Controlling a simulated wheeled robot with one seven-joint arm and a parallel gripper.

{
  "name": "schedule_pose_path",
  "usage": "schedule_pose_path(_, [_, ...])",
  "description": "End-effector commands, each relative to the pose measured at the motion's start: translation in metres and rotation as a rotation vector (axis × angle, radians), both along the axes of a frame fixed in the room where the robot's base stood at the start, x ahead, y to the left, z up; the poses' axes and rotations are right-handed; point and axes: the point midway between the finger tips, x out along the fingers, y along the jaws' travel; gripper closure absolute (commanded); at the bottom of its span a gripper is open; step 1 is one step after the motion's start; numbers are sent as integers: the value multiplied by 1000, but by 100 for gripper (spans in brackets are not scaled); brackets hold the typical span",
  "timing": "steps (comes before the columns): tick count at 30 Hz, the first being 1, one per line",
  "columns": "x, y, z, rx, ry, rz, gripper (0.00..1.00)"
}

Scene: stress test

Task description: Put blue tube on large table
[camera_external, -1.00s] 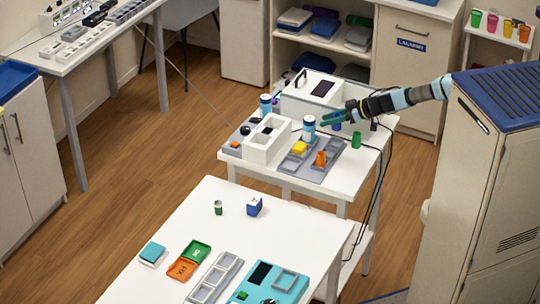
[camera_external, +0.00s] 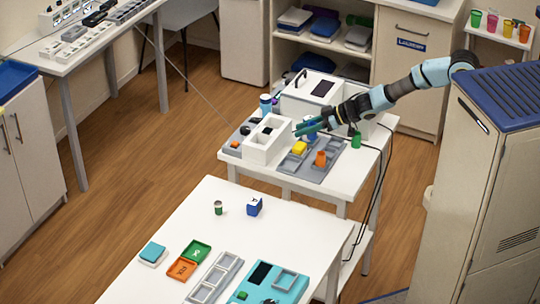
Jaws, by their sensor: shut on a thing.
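My gripper (camera_external: 302,129) is over the smaller white table at the back, with its teal fingers pointing left. It is shut on a blue tube (camera_external: 311,136), which is mostly hidden by the fingers and stands above the grey tray. Whether the tube still touches the tray cannot be told. The large white table (camera_external: 235,245) is in front, apart from the gripper.
On the back table are a white divided box (camera_external: 267,150), a grey tray (camera_external: 320,173) with yellow and orange pieces, a green cup (camera_external: 356,140) and another blue-white can (camera_external: 265,103).

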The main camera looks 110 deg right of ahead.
Motion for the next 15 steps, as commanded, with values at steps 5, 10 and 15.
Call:
schedule_pose_path(5, [40, 29, 0, 4, 3, 27, 100])
schedule_pose_path(10, [74, 57, -7, 2, 5, 30, 100])
schedule_pose_path(15, [104, 91, -21, -2, 7, 4, 100])
